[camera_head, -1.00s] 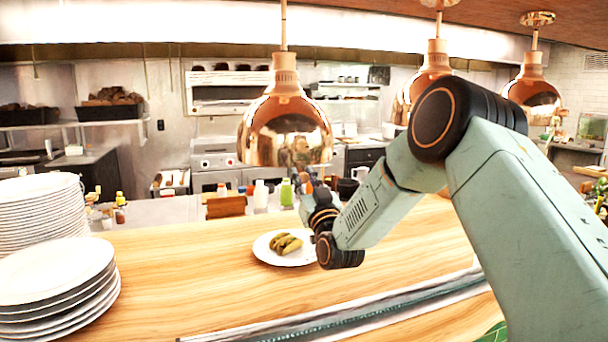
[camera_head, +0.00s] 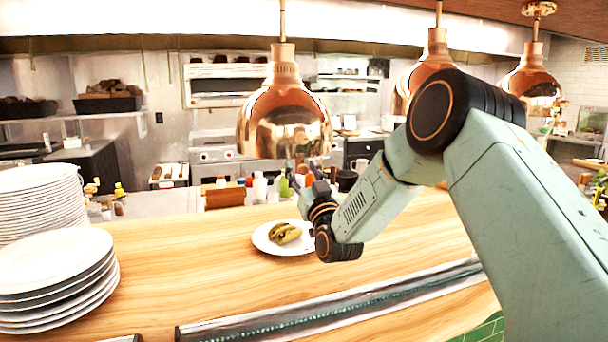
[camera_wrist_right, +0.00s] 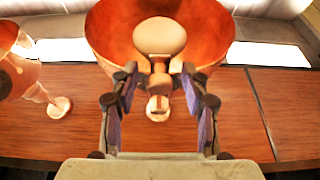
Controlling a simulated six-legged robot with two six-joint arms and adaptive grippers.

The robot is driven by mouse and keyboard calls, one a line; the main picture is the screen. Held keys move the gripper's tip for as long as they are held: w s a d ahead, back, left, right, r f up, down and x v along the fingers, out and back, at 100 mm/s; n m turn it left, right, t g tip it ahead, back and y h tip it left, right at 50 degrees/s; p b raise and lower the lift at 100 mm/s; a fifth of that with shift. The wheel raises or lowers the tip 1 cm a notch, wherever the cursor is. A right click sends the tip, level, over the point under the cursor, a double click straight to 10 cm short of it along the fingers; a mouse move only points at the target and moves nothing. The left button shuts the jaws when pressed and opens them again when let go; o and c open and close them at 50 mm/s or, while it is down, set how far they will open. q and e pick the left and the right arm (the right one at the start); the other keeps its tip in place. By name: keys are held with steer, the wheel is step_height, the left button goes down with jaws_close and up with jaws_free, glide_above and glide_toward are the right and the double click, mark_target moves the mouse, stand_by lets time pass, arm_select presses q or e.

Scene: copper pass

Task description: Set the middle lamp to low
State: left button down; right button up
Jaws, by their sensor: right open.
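Three copper lamps hang over the wooden counter in the head view. The middle lamp (camera_head: 428,68) is partly hidden behind my right arm. The left lamp (camera_head: 284,122) hangs nearest, and the right lamp (camera_head: 533,80) is farther off. My right gripper (camera_head: 301,178) is just below the left lamp's rim; its fingers are small and hard to make out there. In the right wrist view, my right gripper (camera_wrist_right: 159,100) is open, with its fingers apart below a copper shade (camera_wrist_right: 105,35) and a pale round part inside it. No contact is clear. My left gripper is not in view.
A white plate (camera_head: 264,241) with green food lies on the counter (camera_head: 190,265) below my right gripper. Plate stacks (camera_head: 45,270) stand at the left. Bottles (camera_head: 260,187) stand behind. A metal rail (camera_head: 330,305) runs along the front.

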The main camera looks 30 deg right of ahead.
steer(key=v, duration=1.2)
